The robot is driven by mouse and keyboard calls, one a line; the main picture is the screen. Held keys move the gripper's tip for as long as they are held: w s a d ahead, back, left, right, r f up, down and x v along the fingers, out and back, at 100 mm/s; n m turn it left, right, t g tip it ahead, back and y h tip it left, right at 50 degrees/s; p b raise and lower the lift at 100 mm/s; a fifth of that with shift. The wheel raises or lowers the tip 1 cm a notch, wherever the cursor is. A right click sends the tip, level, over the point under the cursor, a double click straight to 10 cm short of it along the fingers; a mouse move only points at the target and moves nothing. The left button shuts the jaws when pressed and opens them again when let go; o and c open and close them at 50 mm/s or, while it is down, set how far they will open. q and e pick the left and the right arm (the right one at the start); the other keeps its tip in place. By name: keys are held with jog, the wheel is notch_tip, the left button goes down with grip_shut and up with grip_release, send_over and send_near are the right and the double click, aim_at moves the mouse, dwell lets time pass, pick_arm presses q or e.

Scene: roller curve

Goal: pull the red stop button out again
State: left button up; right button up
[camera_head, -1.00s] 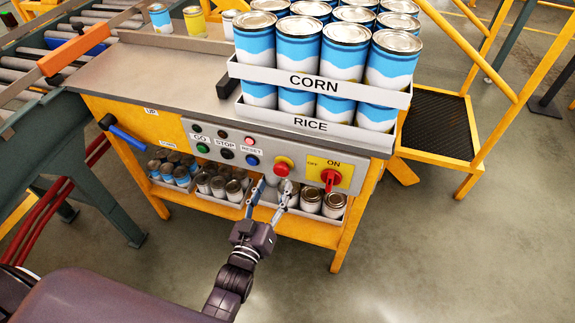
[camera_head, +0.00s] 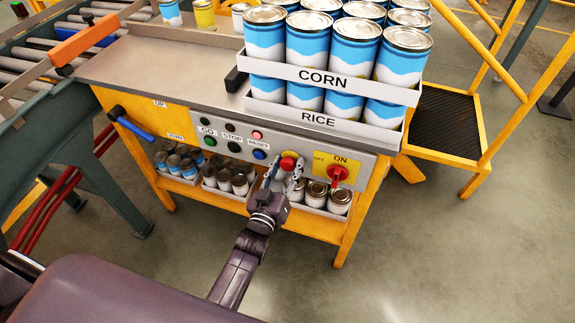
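The red stop button (camera_head: 288,162) sits on the grey front panel (camera_head: 315,151), left of a red rotary switch on a yellow plate marked ON. My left gripper (camera_head: 285,172) is right at the button from below, one finger on each side of it. The fingers still look spread, and I cannot tell whether they touch the button. The fingers hide part of the button's lower side and its yellow base. My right gripper is not in view.
The red rotary switch (camera_head: 338,174) is close on the right. Green, black and blue buttons, with the blue one (camera_head: 260,155) nearest, are on the left. Trays of cans (camera_head: 332,199) stand below the panel. Labelled can trays (camera_head: 328,82) stand above it.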

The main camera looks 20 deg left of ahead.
pick_arm(q)
jog(key=c, duration=0.9)
jog(key=shift+s+p, duration=0.5)
jog(key=shift+s, duration=0.1)
jog(key=shift+c, duration=0.2)
jog(key=shift+f, duration=0.1)
jog(key=o, duration=1.3)
jog(key=s, duration=1.2)
jog(key=shift+a, duration=0.25)
